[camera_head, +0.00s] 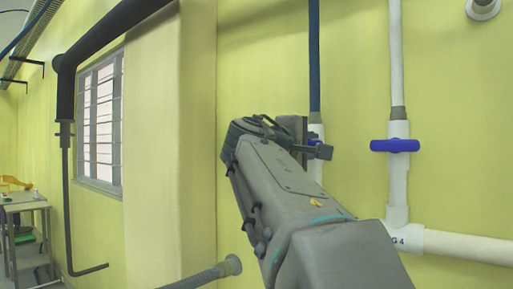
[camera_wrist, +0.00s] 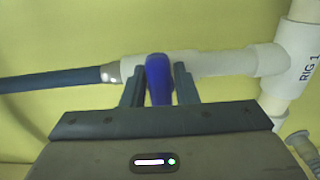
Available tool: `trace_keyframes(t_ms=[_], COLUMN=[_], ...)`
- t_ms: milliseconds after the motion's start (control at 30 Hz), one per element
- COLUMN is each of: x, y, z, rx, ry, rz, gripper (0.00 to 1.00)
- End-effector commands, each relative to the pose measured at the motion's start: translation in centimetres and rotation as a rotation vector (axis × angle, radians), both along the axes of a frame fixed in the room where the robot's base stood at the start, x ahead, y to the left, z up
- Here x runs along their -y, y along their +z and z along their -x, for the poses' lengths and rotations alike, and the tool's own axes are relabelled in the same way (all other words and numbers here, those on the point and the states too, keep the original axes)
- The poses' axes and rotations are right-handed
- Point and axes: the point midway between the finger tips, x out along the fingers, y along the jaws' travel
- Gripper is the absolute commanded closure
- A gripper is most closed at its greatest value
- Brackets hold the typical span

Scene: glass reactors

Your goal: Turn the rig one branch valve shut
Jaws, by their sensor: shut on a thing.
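The rig one branch valve has a blue handle (camera_wrist: 158,80) on a white pipe fitting (camera_wrist: 215,64), beside a fitting marked "RIG 1" (camera_wrist: 307,66). In the wrist view the handle looks set across the line of the pipe. My gripper (camera_wrist: 159,86) is shut on this handle, one finger on each side. In the head view my gripper (camera_head: 318,150) is at the white valve body (camera_head: 316,131) under the dark blue hose (camera_head: 314,60), and it hides most of the handle.
A second valve with a blue handle (camera_head: 395,146) sits close to the right, on a vertical white pipe (camera_head: 396,50). A white pipe (camera_head: 465,246) runs right from the tee below it. A grey pipe stub (camera_head: 205,276) juts from the wall at lower left. A barred window (camera_head: 101,120) is further left.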

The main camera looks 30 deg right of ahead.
Motion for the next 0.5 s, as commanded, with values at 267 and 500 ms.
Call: trace_keyframes(t_ms=[267,500], x=[-0.03,-0.04], y=[0.0,0.0], z=[-0.03,0.03], rx=[0.0,0.0], ry=[0.001,0.0], rz=[0.0,0.0], gripper=[0.58,0.58])
